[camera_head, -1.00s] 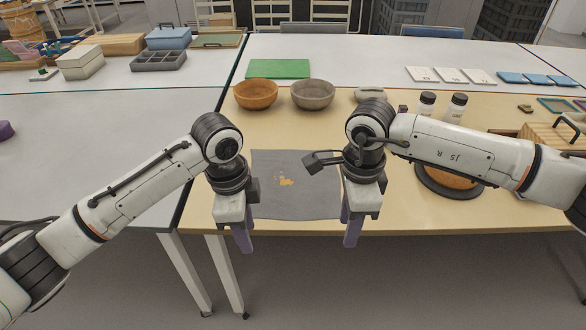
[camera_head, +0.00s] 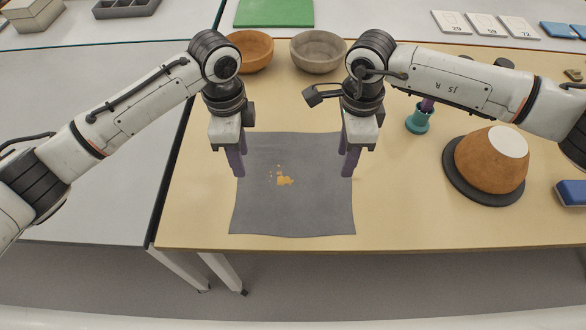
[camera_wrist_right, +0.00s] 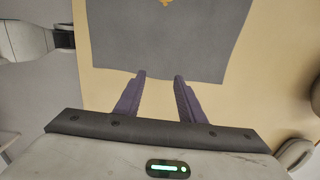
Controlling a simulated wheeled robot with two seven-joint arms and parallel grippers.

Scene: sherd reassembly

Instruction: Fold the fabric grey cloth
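The grey cloth (camera_head: 320,210) lies flat and unfolded on the tan table, with small orange-yellow marks or bits (camera_head: 284,180) near its middle. My left gripper (camera_head: 239,168) hangs over the cloth's left edge, fingers down; it looks open and empty, though its fingers overlap in the head view. My right gripper (camera_head: 348,167) hangs over the right edge. In the right wrist view, its two purple fingers (camera_wrist_right: 160,76) stand apart with nothing between them, and the cloth (camera_wrist_right: 160,45) shows beyond the tips. I cannot tell how high either gripper is above the cloth.
A brown bowl (camera_head: 250,50) and a grey bowl (camera_head: 318,52) stand behind the cloth. To the right are a teal stand (camera_head: 418,121), an orange-brown pot (camera_head: 485,160) on a dark disc (camera_head: 455,187), and a blue block (camera_head: 573,193). Table left of the cloth is bare.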

